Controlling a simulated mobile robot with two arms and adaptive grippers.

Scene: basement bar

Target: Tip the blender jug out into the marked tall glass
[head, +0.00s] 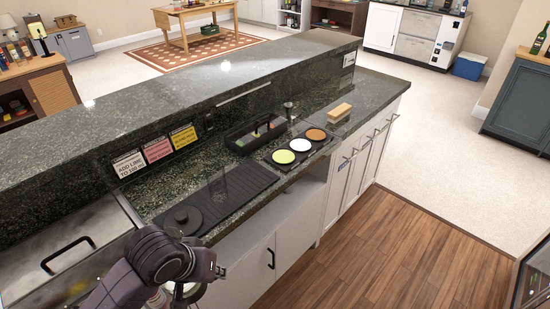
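A clear, faint glass-like shape (218,186) stands on the black ribbed mat (248,184) on the counter; no mark on it can be made out. A round black lid-like piece (183,219) lies at the mat's near left end. My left gripper (208,268) is low at the bottom left, in front of the counter edge. A round, pale rim with green (187,289) shows just under it, mostly hidden by my arm; I cannot tell whether it is the blender jug or whether the gripper holds it. My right gripper is out of view.
A tray with lime, white and brown discs (300,146), a black caddy (255,133) and a wooden block (340,112) sit farther right on the counter. The raised bar ledge (200,80) runs behind. Open wooden floor (390,260) lies at right.

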